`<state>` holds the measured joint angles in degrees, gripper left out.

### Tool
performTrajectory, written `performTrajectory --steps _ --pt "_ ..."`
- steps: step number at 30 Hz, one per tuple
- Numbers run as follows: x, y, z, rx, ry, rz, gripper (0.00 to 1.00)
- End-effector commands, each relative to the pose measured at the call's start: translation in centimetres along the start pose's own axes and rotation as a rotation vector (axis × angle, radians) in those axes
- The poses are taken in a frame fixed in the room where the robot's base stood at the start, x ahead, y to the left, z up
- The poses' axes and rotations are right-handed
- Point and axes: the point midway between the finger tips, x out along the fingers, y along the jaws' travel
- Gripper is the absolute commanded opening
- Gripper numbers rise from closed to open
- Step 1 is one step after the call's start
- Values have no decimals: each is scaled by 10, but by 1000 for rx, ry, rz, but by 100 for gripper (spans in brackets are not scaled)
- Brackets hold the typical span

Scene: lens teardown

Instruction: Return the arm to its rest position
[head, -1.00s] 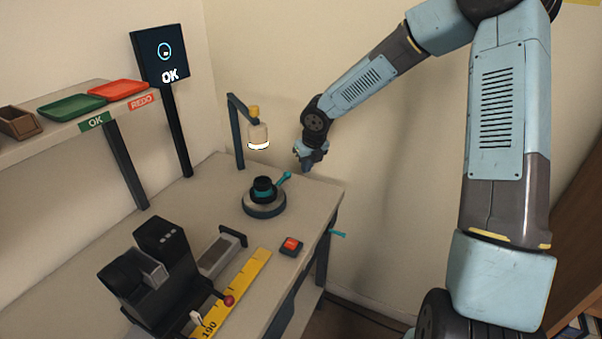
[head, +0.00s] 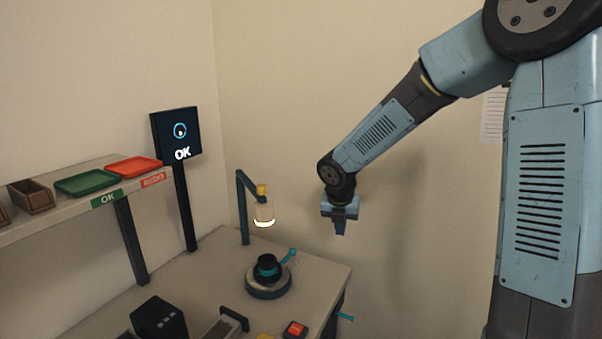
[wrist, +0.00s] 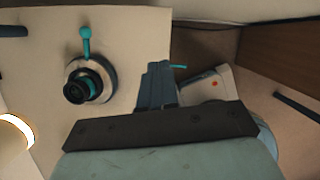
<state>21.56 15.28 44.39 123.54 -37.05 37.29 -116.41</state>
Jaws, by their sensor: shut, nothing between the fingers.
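My gripper (head: 340,226) hangs at the end of my raised arm, above and beyond the right edge of the workbench in the head view, with the pale wall behind it. It points down and is shut and empty. In the wrist view its closed fingers (wrist: 156,87) show at the middle, beside the bench edge. A black lens part in a round holder (head: 268,279) with a teal lever stands on the bench, below and to the left of my gripper. The same holder shows in the wrist view (wrist: 100,72).
A lamp (head: 263,213) on a post stands behind the holder. A screen (head: 175,133) reading OK stands at the left. A shelf holds a green tray (head: 87,182) and a red tray (head: 134,166). A red button (head: 295,329) is at the bench front. Space around my gripper looks clear.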

Motion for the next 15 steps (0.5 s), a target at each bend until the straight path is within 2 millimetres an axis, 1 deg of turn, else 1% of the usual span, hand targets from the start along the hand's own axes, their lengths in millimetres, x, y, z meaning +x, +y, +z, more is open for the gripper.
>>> performTrajectory --steps 1,7,15 --pt "-12 -9 -3 87 -16 -22 0" --pt "-51 -46 -15 483 -69 -80 0" --pt "-106 -91 -41 1039 -147 -85 0"
